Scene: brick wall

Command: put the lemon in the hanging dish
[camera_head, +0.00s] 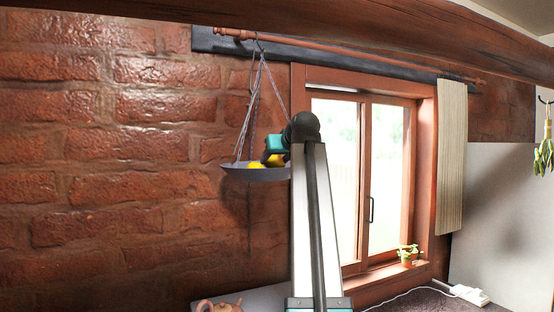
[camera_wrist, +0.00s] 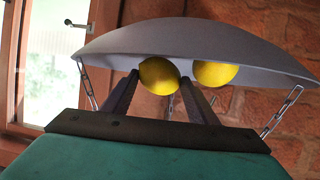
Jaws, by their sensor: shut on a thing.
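The hanging dish (camera_head: 240,174) is a shallow grey bowl on chains in front of the brick wall. It also shows in the wrist view (camera_wrist: 190,40), where the picture appears upside down. My gripper (camera_wrist: 160,78) is shut on a yellow lemon (camera_wrist: 157,77), held between its two dark fingers at the dish. A second yellow lemon (camera_wrist: 215,73) is beside it in the dish. In the head view my gripper (camera_head: 270,160) reaches over the dish's right side, and one lemon (camera_head: 255,165) shows above the rim. I cannot tell whether the held lemon touches the dish.
The dish's chains (camera_head: 250,110) rise to a copper-coloured rod (camera_head: 330,53) and stand close to my gripper. A window (camera_head: 362,170) is to the right, with a potted plant (camera_head: 408,256) on its sill. A teapot (camera_head: 219,305) is low in the picture.

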